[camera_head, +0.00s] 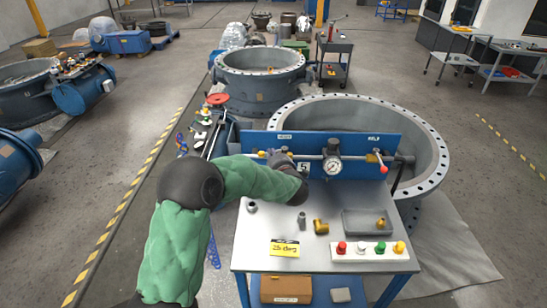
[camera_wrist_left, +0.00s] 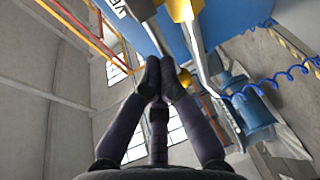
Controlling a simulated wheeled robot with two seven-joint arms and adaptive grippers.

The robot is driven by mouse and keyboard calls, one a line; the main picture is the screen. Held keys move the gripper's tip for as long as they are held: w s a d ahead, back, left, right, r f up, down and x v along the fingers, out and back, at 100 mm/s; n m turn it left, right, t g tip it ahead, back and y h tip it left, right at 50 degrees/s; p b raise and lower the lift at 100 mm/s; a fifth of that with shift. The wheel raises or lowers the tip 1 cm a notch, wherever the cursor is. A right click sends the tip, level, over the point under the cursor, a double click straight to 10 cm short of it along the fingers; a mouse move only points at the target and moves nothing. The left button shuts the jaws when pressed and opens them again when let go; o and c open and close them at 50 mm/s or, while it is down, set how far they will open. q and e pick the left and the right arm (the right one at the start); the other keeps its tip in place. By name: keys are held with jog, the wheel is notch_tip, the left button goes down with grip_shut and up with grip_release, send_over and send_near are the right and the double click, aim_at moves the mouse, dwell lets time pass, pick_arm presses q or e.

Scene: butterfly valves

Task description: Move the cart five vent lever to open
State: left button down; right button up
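The cart (camera_head: 256,238) marked 5 has a silver top and a blue back panel (camera_head: 375,145) with a pipe and a pressure gauge (camera_head: 332,166). A lever with a red knob (camera_head: 384,169) is right of the gauge. My left gripper (camera_head: 284,163) is at the panel's left part and hides most of the valve there; a small yellow piece (camera_head: 262,153) shows beside it. In the left wrist view, my left gripper (camera_wrist_left: 165,72) has its fingertips together, with nothing clearly between them. A metal lever (camera_wrist_left: 198,52) on a yellow fitting (camera_wrist_left: 181,9) passes right of the fingers. My right gripper is not in view.
The cart top holds a yellow fitting (camera_head: 321,227), a grey tray (camera_head: 368,223), a yellow sign (camera_head: 285,247) and a strip of coloured knobs (camera_head: 362,250). A large flanged valve ring (camera_head: 437,160) stands behind the cart. Blue coiled hose (camera_wrist_left: 290,72) hangs right in the wrist view.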

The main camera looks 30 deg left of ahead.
pick_arm(q)
jog(key=a+m+t+h+b, duration=0.2)
jog(key=b, duration=0.1)
jog(key=shift+w, duration=0.3)
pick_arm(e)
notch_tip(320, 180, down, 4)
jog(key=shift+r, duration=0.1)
